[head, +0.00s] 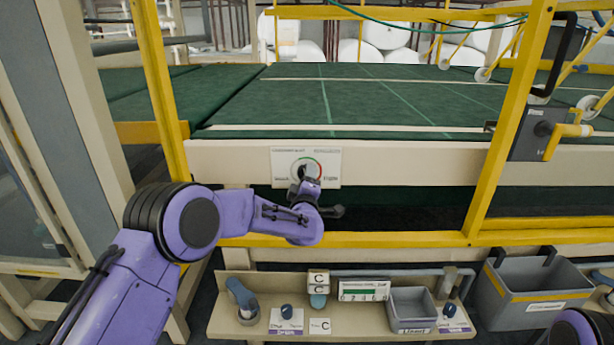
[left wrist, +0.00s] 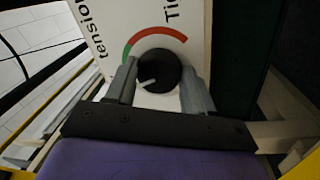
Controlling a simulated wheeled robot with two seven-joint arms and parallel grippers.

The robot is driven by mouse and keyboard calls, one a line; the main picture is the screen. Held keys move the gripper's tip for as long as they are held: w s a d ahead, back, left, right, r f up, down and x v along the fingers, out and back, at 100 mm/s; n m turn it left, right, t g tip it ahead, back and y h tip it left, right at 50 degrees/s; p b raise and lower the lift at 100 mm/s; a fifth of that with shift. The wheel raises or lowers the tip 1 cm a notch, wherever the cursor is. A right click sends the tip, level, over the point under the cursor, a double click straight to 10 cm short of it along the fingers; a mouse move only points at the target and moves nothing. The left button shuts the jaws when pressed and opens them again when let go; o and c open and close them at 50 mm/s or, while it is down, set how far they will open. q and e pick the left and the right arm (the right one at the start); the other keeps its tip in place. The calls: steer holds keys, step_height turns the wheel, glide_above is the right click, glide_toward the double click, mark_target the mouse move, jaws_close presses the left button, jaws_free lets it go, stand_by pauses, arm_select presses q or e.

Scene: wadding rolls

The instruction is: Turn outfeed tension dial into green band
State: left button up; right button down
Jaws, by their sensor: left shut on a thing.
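The outfeed tension dial is a round black knob (left wrist: 158,72) on a white panel (head: 280,157) fixed to the cream rail. A coloured arc runs around it, with a green band (left wrist: 128,50) and a red band (left wrist: 165,31) toward the "Tight" label. In the left wrist view the knob's white pointer mark points to the lower left, outside the green band on the side away from the red. My left gripper (left wrist: 158,88) has one finger on each side of the knob and is shut on it. It also reaches the panel in the head view (head: 304,178), hiding much of the knob. My right gripper is out of view.
A yellow frame post (head: 510,120) stands right of the panel, and a yellow bar (head: 400,239) crosses below. A lower shelf (head: 240,325) holds small knobs, a counter display (head: 364,291) and a grey tray (head: 412,308). A grey bin (head: 535,292) stands at the right.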

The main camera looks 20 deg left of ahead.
arm_select(q)
steer(key=m+h+p, duration=0.1)
steer(key=m, duration=0.4)
steer(key=shift+a+m+p, duration=0.1)
steer(key=shift+m+p, duration=0.2)
steer(key=shift+p, duration=0.05)
steer(key=shift+f, duration=0.1)
steer(key=o, duration=1)
steer(key=shift+s, duration=0.1)
steer(key=v, duration=1)
steer(key=shift+s, duration=0.25)
